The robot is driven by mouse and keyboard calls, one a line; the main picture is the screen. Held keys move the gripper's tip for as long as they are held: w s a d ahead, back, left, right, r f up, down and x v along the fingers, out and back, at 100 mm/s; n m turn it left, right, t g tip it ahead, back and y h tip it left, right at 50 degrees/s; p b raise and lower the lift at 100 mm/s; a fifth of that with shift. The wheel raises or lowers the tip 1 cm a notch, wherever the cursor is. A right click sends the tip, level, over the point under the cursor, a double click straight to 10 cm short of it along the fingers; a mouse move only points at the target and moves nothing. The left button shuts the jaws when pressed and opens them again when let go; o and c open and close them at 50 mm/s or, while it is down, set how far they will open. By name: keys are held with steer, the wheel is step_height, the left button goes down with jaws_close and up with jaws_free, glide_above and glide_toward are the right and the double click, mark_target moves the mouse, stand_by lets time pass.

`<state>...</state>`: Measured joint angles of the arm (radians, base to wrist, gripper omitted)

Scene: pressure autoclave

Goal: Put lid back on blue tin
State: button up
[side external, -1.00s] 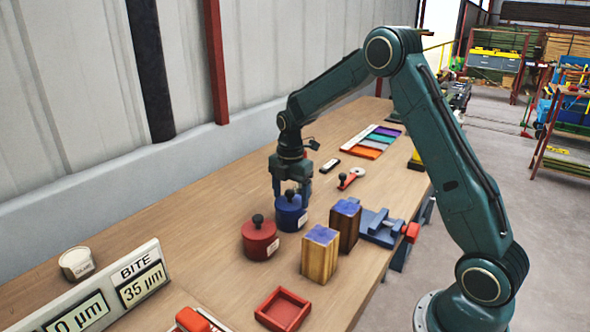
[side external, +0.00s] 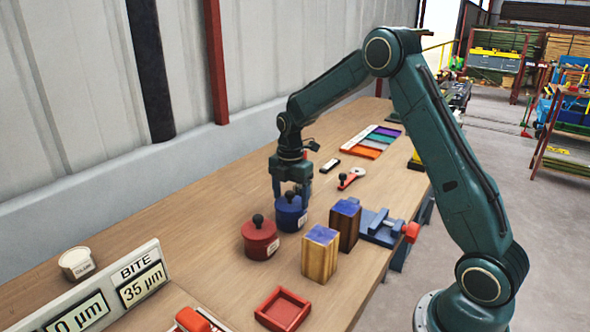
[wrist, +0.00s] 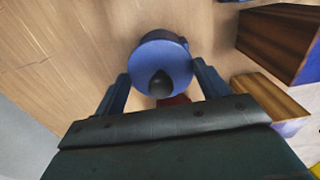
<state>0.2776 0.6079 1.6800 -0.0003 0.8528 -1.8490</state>
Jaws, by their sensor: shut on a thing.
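The blue tin (side external: 291,222) stands upright on the bench, with a white label on its side. Its blue lid (wrist: 160,50) with a black knob (wrist: 160,84) sits on top; no gap shows between lid and tin, but the gripper partly hides the rim. My gripper (side external: 291,204) points straight down over the tin. In the wrist view its two fingers (wrist: 162,78) flank the lid, shut on it.
A red tin (side external: 260,240) with a black knob stands close at the left front. Two wooden blocks with blue tops (side external: 320,258) (side external: 345,225) and a blue vise (side external: 383,228) stand to the right. A red tray (side external: 283,308) lies in front. Open bench lies to the left.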

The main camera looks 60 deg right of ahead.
stand_by(0.3)
steer(key=o, duration=1)
steer(key=shift+o, duration=0.3)
steer(key=shift+r, duration=0.1)
steer(key=shift+r, duration=3.4)
jaws_close()
